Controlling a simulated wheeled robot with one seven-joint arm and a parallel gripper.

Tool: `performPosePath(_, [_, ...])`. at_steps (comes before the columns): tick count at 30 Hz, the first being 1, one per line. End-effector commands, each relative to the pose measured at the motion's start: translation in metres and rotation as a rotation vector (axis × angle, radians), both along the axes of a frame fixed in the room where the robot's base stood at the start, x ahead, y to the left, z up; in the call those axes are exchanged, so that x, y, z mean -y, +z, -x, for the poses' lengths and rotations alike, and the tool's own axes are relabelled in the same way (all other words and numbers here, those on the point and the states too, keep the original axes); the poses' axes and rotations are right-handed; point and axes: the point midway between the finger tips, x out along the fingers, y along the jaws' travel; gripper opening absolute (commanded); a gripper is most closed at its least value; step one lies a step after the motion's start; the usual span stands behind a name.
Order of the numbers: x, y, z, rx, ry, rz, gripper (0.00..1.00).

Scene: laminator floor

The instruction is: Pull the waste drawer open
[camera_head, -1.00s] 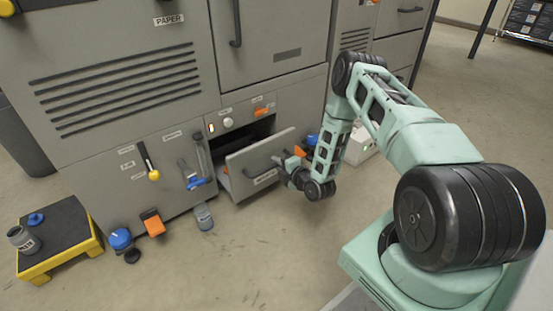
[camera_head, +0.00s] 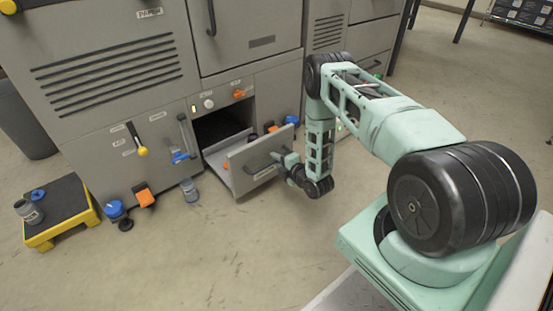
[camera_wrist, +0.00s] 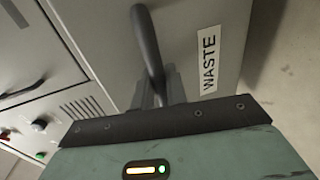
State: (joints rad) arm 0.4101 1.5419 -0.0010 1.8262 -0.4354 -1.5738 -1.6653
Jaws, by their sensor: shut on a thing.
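The waste drawer (camera_head: 248,158) is a grey box low in the machine front. It stands partly out of its dark opening, with its left side and part of its floor showing. In the wrist view the drawer front (camera_wrist: 205,22) carries a white label reading WASTE, and a dark bar handle (camera_wrist: 147,45) stands out from it. My gripper (camera_wrist: 162,88) is shut on this handle. In the head view my gripper (camera_head: 280,160) is at the right part of the drawer front, and the fingertips are hard to make out there.
A clear container (camera_head: 190,190) stands on the floor left of the drawer. A blue-capped item (camera_head: 116,210), an orange block (camera_head: 145,196) and a yellow-edged step (camera_head: 62,212) lie further left. Small items show behind the drawer front. The floor in front is clear.

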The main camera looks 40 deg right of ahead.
Motion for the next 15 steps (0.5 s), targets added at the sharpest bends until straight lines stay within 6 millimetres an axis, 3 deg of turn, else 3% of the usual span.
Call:
performPosePath(6, [-0.0007,0.0004,-0.0003,0.001,0.001,-0.001,0.00])
performPosePath(7, [-0.0007,0.0004,-0.0003,0.001,0.001,-0.001,0.23])
performPosePath(8, [-0.0007,0.0004,-0.0003,0.001,0.001,-0.001,0.31])
performPosePath(15, [-0.0003,0.0001,-0.0001,0.000,0.000,0.000,0.32])
